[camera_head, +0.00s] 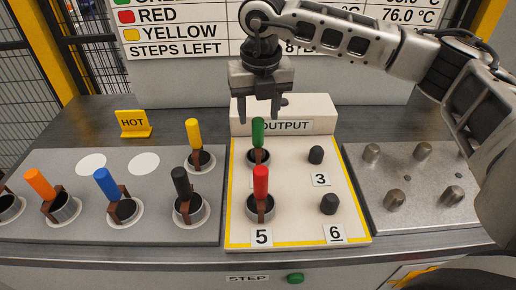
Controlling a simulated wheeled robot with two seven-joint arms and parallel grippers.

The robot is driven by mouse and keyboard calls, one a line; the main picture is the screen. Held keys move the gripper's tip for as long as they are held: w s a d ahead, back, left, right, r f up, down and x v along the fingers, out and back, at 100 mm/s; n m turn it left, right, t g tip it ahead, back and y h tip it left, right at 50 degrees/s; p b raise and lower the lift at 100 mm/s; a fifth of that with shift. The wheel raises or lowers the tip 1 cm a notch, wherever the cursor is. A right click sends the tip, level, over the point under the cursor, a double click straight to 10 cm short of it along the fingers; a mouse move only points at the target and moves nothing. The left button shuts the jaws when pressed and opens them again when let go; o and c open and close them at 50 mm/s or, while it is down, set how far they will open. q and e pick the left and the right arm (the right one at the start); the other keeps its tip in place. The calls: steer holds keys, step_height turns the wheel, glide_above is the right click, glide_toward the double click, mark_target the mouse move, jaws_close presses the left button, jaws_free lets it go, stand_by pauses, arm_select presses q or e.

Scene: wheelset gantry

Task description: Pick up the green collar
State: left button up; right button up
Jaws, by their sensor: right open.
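The green collar (258,157) is a dark metal ring with a brown bracket and an upright green handle (257,131). It sits at the back left of the white output plate (290,190), in front of the OUTPUT sign. My right gripper (260,108) points down with its fingers apart, directly over the green handle in the picture. The handle's top shows just below and between the fingertips. I cannot tell the exact gap. The collar's lower part is partly hidden by its bracket and the red handle in front. My left gripper is not in view.
A red-handled collar (261,195) stands just in front of the green one. Dark pegs (316,155) stand to the right. Yellow (194,135), black (182,185), blue (107,185) and orange (40,184) handles stand on the left plate beside a HOT sign (133,122).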

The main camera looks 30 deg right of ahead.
mark_target(258, 119)
steer(key=f, duration=0.1)
steer(key=f+p, duration=0.1)
steer(key=f, duration=0.2)
steer(key=shift+w+d+f, duration=0.1)
steer(key=shift+w, duration=0.25)
steer(key=shift+w+f, duration=0.1)
steer(key=shift+f, duration=0.45)
jaws_close()
